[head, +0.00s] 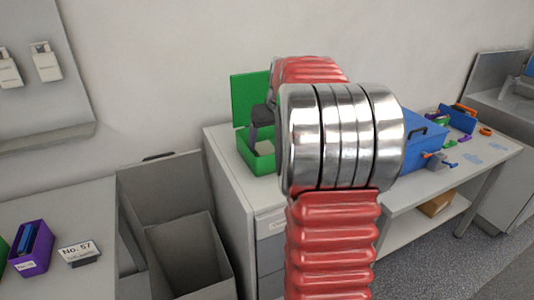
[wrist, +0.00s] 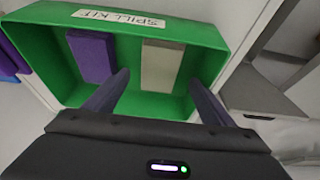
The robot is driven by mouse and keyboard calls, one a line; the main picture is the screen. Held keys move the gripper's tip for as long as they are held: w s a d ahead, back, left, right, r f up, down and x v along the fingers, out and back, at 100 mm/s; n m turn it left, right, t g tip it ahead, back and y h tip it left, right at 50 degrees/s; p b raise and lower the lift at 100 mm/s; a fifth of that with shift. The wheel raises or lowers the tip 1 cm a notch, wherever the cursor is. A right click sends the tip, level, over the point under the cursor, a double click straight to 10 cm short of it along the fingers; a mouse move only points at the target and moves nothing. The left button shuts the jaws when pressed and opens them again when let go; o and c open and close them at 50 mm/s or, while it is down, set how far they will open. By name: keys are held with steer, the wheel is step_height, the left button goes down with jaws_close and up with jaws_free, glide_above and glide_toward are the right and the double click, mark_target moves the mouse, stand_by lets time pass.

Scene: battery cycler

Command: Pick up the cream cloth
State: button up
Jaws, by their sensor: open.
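The cream cloth (wrist: 161,62) lies folded inside a green box (wrist: 212,30) labelled SPILL KIT, seen in the wrist view. A purple folded piece (wrist: 90,57) lies to its left in the same box. My gripper (wrist: 158,82) is open, its two dark fingers reaching over the near part of the box. The cloth shows between and beyond the fingertips, with nothing held. My arm hides part of the box there.
A blue box (head: 425,152) and several small coloured parts stand on the bench to the right. A grey open bin (head: 187,255) stands left of the bench. A purple holder (head: 30,250) and a No. 57 sign (head: 78,252) are on the left table.

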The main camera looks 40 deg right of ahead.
mark_target(266, 150)
steer(key=shift+x, duration=1.95)
steer(key=shift+s, duration=0.1)
steer(key=shift+c, duration=0.4)
steer(key=c, duration=1.1)
